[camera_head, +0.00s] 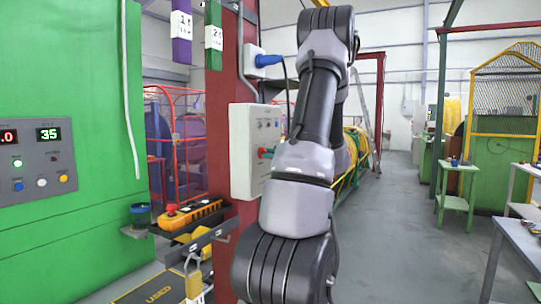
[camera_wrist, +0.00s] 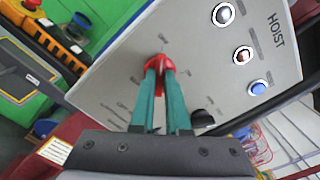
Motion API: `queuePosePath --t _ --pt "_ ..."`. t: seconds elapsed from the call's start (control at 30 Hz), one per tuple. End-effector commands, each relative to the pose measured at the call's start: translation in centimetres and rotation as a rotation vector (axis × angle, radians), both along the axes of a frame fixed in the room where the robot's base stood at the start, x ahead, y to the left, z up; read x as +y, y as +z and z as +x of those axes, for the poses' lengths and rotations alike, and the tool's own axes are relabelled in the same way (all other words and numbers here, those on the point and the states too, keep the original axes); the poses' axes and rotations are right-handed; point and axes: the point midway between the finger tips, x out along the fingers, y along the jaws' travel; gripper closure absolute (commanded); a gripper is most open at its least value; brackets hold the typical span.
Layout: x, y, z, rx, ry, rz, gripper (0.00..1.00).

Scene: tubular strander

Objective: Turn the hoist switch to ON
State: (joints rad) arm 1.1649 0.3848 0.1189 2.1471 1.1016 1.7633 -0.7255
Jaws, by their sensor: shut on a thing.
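The hoist panel is a light grey box (camera_head: 242,180) on a red column, left of my arm in the head view. Its face (camera_wrist: 205,75), marked HOIST, fills much of the wrist view and looks tilted there. A red switch knob (camera_wrist: 158,62) stands out from the face. My gripper (camera_wrist: 160,72) has its two teal fingers shut on this red knob. The fingers (camera_head: 267,153) also show small at the panel in the head view. The fingers cover part of the knob, and I cannot read its position marks.
The panel also carries a black knob (camera_wrist: 202,119) and a row of round buttons, one of them blue (camera_wrist: 258,88). A blue plug (camera_head: 268,60) with a cable sits above the box. An orange pendant control (camera_head: 190,213) lies on a shelf at the left. Open floor lies to the right.

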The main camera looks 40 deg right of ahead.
Motion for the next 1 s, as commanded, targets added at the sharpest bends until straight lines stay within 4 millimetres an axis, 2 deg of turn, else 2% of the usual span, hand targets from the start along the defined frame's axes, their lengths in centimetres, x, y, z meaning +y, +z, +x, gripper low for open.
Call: queuePosePath --t 0.37,1.0 --pt "0.03 -0.04 0.01 0.041 0.001 0.096 1.0" --pt "-0.03 -0.03 0.03 0.261 0.0 0.627 1.0"
